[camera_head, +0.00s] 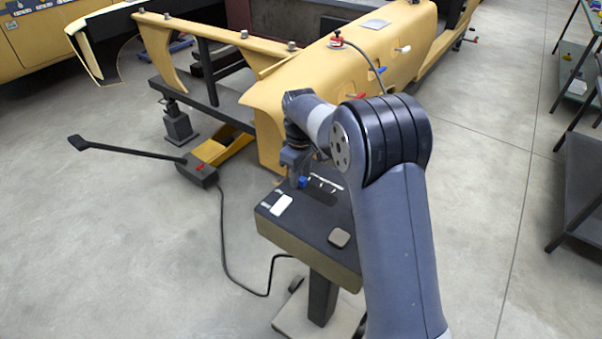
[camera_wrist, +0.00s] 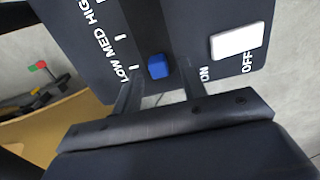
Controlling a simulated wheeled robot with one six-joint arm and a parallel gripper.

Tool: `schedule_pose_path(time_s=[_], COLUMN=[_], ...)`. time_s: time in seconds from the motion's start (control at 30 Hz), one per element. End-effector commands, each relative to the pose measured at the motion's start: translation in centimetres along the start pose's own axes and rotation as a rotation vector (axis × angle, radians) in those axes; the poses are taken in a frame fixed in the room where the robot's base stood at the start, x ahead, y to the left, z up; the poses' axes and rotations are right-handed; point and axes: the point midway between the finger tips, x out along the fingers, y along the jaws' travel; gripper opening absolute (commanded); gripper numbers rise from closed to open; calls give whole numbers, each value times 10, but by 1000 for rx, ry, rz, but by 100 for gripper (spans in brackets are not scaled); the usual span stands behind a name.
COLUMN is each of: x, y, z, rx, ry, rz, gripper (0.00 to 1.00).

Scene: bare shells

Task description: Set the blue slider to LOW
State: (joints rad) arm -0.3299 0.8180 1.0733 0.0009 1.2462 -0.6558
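The blue slider (camera_wrist: 158,67) is a small blue knob on a dark control panel (camera_wrist: 215,15). In the wrist view it sits at the LOW end of its track, level with the tick beside the word LOW; the MED and HIGH labels run away from it. My gripper (camera_wrist: 162,75) is open, with one finger on each side of the slider and a visible gap to each. In the head view the slider (camera_head: 303,182) is a small blue spot beside my gripper (camera_head: 294,180), partly hidden by it.
A white ON/OFF rocker (camera_wrist: 237,41) is to the right of my fingers in the wrist view. A grey square button (camera_head: 339,237) is near the panel's front. A yellow car shell (camera_head: 370,65) stands behind the pedestal, and a black cable (camera_head: 235,280) lies on the floor.

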Motion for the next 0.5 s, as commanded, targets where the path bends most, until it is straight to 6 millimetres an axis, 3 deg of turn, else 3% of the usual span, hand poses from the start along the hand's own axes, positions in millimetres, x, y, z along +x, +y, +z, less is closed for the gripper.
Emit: schedule_pose_path(time_s=[0.27, 0.5], x=[-5, -47], y=[0, 0], z=[0, 0], rx=[0, 0], ry=[-1, 2], rz=[0, 3], gripper=[40, 40])
